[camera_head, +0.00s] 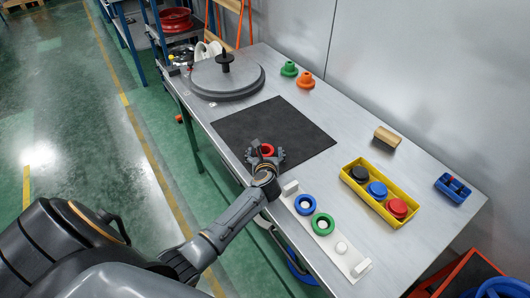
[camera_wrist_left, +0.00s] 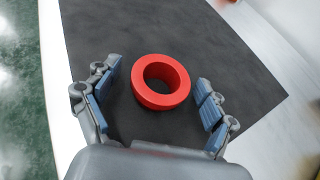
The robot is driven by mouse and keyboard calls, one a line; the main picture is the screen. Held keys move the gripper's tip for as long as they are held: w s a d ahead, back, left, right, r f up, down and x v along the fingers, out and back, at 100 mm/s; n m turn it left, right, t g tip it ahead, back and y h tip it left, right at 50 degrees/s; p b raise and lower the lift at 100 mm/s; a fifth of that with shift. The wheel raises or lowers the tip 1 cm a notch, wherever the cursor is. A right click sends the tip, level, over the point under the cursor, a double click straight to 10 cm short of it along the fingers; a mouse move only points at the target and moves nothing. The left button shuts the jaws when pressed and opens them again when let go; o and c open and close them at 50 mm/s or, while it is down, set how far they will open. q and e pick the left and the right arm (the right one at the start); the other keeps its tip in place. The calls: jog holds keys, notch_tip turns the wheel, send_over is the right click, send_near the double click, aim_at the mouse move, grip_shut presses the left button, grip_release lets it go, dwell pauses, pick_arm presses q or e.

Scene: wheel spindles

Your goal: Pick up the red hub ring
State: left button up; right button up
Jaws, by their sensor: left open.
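The red hub ring (camera_head: 267,150) lies on the black mat (camera_head: 285,118) near its front edge. In the left wrist view the red ring (camera_wrist_left: 161,82) sits between and slightly beyond the fingers, with its round hole facing the camera. My left gripper (camera_head: 266,155) is over the ring, with its fingers spread to either side of it. The left wrist view shows the left gripper (camera_wrist_left: 158,105) open, with blue pads and gaps on both sides of the ring. My right gripper is not in view.
A white holder (camera_head: 327,240) with a blue ring (camera_head: 305,204) and a green ring (camera_head: 322,224) stands right of the arm. A yellow tray (camera_head: 358,187) holds black, blue and red parts. A grey turntable (camera_head: 226,79) stands at the back left. The mat's far part is clear.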

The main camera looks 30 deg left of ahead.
pick_arm(q)
jog(key=shift+c, duration=0.4)
jog(key=c, duration=0.8)
jog(key=shift+r, duration=0.1)
